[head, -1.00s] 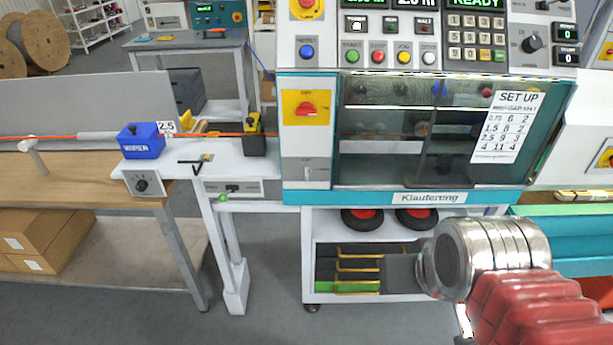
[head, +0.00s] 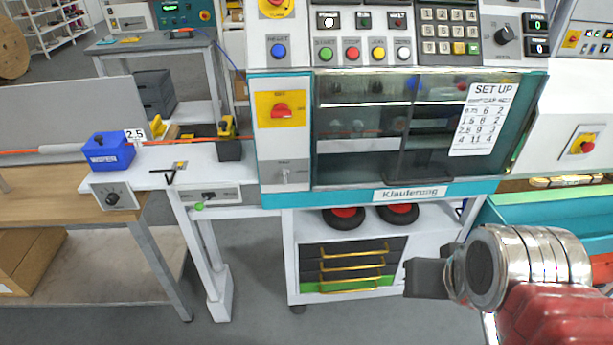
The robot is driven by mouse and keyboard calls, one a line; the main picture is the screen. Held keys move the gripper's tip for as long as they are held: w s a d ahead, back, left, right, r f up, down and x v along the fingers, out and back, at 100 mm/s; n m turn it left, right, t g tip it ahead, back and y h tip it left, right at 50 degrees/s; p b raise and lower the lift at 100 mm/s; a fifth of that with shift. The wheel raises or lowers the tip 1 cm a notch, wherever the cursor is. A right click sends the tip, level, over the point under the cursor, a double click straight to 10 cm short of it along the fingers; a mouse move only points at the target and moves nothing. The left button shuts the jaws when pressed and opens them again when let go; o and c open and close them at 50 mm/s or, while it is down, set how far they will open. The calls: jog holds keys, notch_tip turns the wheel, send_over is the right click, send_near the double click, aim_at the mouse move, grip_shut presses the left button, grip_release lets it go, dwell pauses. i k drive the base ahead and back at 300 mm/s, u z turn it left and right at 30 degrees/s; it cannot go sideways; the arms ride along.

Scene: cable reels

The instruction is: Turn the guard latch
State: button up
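The guard latch (head: 285,177) is a small light-coloured handle on a pale plate, low on the machine's left front panel, below the red knob (head: 281,111) on its yellow plate. The dark see-through guard (head: 375,140) beside it appears closed. My gripper (head: 412,279) is at the lower right, in front of the white cart and well below and right of the latch, touching nothing that I can see. Only its dark end shows from the side, so its opening is hidden.
A white cart (head: 372,228) with two black-and-red wheels stands under the machine. On the left are a blue wiper box (head: 107,151), an orange cable (head: 178,141) and a workbench (head: 75,206). A teal bin (head: 555,210) is at the right.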

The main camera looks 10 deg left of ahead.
aim_at(285, 174)
jog(key=z, duration=0.45)
jog(key=k, duration=1.35)
jog(key=u, duration=0.75)
jog(key=i, duration=1)
jog(key=u, duration=0.1)
